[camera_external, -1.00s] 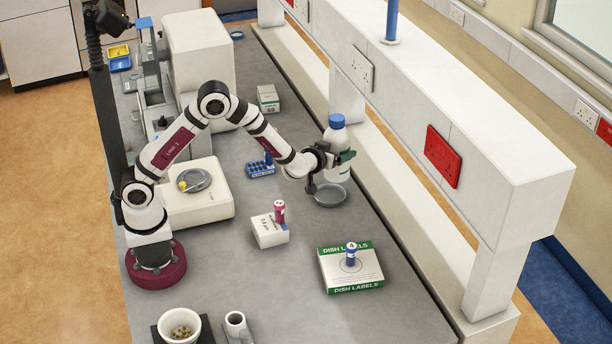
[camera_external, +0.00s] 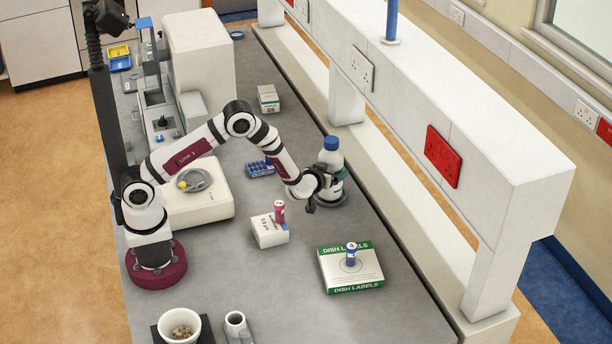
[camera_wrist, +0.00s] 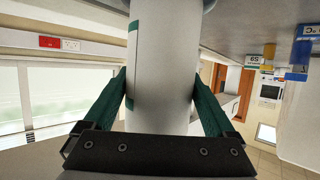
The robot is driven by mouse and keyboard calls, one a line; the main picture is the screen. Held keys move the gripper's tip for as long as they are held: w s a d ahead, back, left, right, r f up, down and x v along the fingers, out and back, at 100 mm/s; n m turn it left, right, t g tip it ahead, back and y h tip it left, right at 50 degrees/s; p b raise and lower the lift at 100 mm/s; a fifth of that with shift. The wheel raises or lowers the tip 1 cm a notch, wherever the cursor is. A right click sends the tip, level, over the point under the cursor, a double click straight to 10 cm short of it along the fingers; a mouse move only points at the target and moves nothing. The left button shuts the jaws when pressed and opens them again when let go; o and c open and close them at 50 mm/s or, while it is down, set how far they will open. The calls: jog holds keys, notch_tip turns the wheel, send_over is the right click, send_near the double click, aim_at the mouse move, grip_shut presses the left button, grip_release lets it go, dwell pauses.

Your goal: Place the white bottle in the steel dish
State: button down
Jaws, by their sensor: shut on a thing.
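The white bottle (camera_external: 331,159) with a blue cap stands upright at the steel dish (camera_external: 329,199), beside the white shelf unit. The bottle's lower part and some of the dish are hidden behind my gripper. The bottle appears to be in or just above the dish; I cannot tell if its base touches. My gripper (camera_external: 334,176) is shut on the bottle from the side. In the wrist view, the green fingers (camera_wrist: 162,100) press on both sides of the white bottle body (camera_wrist: 163,65).
A white box with a red-capped vial (camera_external: 270,232) and a dish labels box (camera_external: 350,268) stand nearer the camera. A blue vial rack (camera_external: 260,169) lies left of the dish. The white shelf unit (camera_external: 420,120) runs along the right. Bare bench lies between the boxes.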

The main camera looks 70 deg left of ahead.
jog(key=shift+f, duration=0.4)
jog(key=shift+f, duration=0.15)
